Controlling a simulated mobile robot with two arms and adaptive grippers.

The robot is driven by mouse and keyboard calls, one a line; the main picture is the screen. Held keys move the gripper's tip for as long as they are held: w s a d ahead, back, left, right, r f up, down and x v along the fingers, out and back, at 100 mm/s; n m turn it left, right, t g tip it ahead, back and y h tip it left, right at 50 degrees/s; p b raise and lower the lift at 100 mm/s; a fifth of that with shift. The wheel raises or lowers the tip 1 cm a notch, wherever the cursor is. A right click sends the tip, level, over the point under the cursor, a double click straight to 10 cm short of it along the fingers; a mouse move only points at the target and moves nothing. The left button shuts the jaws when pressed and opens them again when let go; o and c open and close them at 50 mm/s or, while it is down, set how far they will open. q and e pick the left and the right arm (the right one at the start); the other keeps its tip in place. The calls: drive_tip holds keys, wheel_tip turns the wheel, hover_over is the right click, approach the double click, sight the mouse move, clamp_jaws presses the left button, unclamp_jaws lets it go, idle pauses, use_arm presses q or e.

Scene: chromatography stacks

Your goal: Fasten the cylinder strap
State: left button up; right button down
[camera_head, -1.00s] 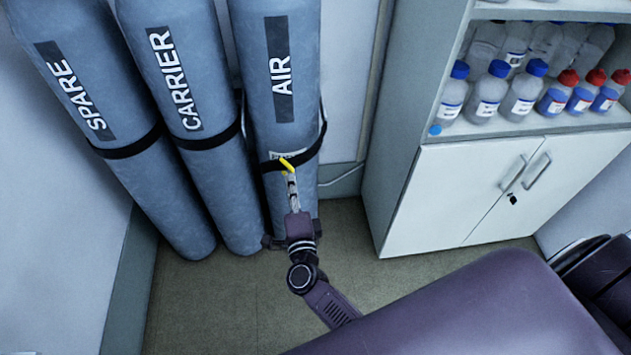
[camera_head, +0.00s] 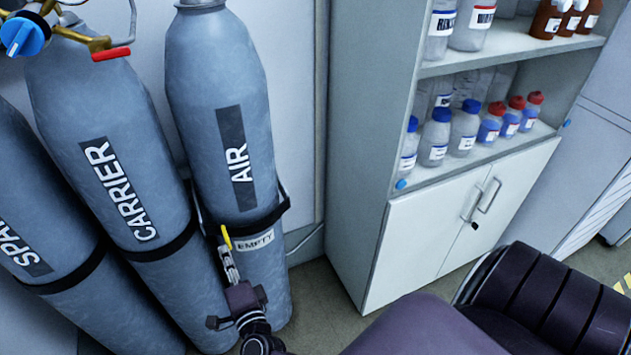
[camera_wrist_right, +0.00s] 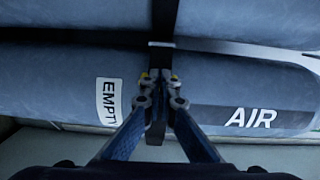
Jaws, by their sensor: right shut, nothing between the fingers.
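The AIR cylinder (camera_head: 222,110) stands upright, blue-grey, against the wall. A black strap (camera_head: 262,220) runs across its front, just above a white EMPTY label (camera_head: 254,241); its right end reaches back toward the wall. My right gripper (camera_head: 226,238), with a yellow fingertip, is at the strap's front, left of the label. In the right wrist view the gripper (camera_wrist_right: 161,90) is shut and empty, directly in front of the strap (camera_wrist_right: 163,25), between the EMPTY label and the AIR lettering. Whether it touches the strap is unclear. The strap's join is hidden. My left gripper is out of view.
The CARRIER cylinder (camera_head: 105,130) and SPARE cylinder (camera_head: 25,210) stand close on the left, each with a black strap. A valve with a red handle (camera_head: 111,54) is at upper left. A white cabinet (camera_head: 400,250) with bottles stands to the right.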

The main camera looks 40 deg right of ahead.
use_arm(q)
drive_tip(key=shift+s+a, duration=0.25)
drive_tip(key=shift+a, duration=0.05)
use_arm(e)
drive_tip(key=v, duration=1.2)
drive_tip(key=s+a+f+n+g+y, duration=0.1)
drive_tip(key=s+f+n+g+y, duration=0.25)
drive_tip(key=f, duration=0.65)
drive_tip(key=s+a+f+n+g+y, duration=0.1)
drive_tip(key=s+f+n+g, duration=0.1)
drive_tip(key=s+f+n, duration=0.6)
drive_tip(key=s+a+f+n+g+y, duration=0.1)
drive_tip(key=a+f+n+g+y, duration=0.15)
drive_tip(key=f, duration=0.85)
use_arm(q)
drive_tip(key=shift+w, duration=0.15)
use_arm(e)
drive_tip(key=s+d+f+n+g+h, duration=0.1)
drive_tip(key=s+d+f+n+g, duration=0.1)
drive_tip(key=s, duration=0.6)
drive_tip(key=s+d+f+n+g+h, duration=0.1)
drive_tip(key=s+d+f+n+g, duration=0.2)
drive_tip(key=s+d+f, duration=0.4)
drive_tip(key=s+d+f+n+g+h, duration=0.1)
drive_tip(key=s+d+f+n+g, duration=0.2)
drive_tip(key=s, duration=0.7)
wheel_tip(320, 180, down, 4)
drive_tip(key=shift+d+r+n, duration=0.15)
drive_tip(key=shift+d+n, duration=0.35)
drive_tip(key=shift+d, duration=0.7)
